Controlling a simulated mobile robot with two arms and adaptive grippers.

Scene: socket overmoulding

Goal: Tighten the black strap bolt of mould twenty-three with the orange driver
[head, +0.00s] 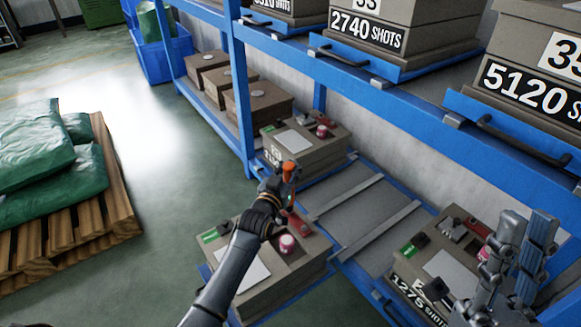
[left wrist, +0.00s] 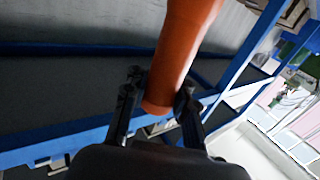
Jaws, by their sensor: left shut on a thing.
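My left gripper (head: 281,192) is shut on the orange driver (head: 289,171), above the far edge of the near mould box (head: 262,287). In the left wrist view the orange driver (left wrist: 180,60) sits between the two fingers. The near box has a white sheet, a green label, a pink-red pot and a red part on its lid. My right gripper (head: 515,262) shows at the lower right, in front of another box marked 1275 shots (head: 408,283); its finger opening is unclear. No readable twenty-three shows, and I cannot single out the black strap bolt.
A third box (head: 315,152) with a sheet and red parts stands further back. The blue rack (head: 237,100) has an upper shelf of large boxes. An empty slatted bay (head: 355,215) lies between the lower boxes. A pallet (head: 120,205) with green sacks is at left.

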